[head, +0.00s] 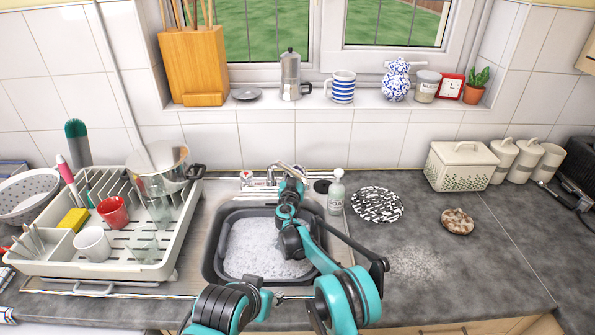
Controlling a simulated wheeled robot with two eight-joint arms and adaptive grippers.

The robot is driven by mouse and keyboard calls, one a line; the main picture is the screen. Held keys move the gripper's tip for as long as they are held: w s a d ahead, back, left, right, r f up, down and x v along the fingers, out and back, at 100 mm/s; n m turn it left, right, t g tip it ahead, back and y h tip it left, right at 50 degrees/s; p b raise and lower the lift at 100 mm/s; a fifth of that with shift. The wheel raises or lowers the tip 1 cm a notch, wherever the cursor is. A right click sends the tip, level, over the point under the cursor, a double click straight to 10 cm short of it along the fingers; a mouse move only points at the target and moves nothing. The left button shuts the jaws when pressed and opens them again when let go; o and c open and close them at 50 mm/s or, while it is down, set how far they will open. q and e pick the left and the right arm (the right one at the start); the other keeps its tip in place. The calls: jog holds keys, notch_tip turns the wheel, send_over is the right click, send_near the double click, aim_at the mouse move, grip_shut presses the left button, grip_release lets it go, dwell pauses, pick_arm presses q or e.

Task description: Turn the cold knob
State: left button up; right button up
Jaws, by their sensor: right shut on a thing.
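The chrome faucet (271,179) stands at the back edge of the sink (213,262). Its left knob (247,177), with a red mark, is in plain view and clear of my arms. My right gripper (294,174) reaches over the sink to the right end of the faucet, where the cold knob sits. It is shut on the cold knob, which is mostly hidden behind the gripper, so its turn angle cannot be told. My left gripper is not in view.
A basin of suds (262,250) fills the sink under my right arm. A soap bottle (336,192) stands just right of the gripper. A loaded dish rack (170,268) is on the left. A patterned trivet (377,204) lies on the right counter, largely clear.

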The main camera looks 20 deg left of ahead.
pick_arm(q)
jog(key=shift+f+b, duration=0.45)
pick_arm(e)
jog(key=shift+s+a+n+g+y, duration=0.1)
jog(key=shift+a+n+g+y, duration=0.2)
jog(key=shift+n+y, duration=0.65)
jog(key=shift+s+a+n+g+y, duration=0.1)
jog(key=shift+n+g+y, duration=0.35)
jog(key=shift+y, duration=0.8)
jog(key=shift+a+n+g+y, duration=0.25)
jog(key=shift+n+y, duration=0.55)
jog(key=shift+y, duration=0.3)
jog(key=o, duration=1.4)
jog(key=shift+c, duration=0.2)
jog(key=shift+h, duration=0.3)
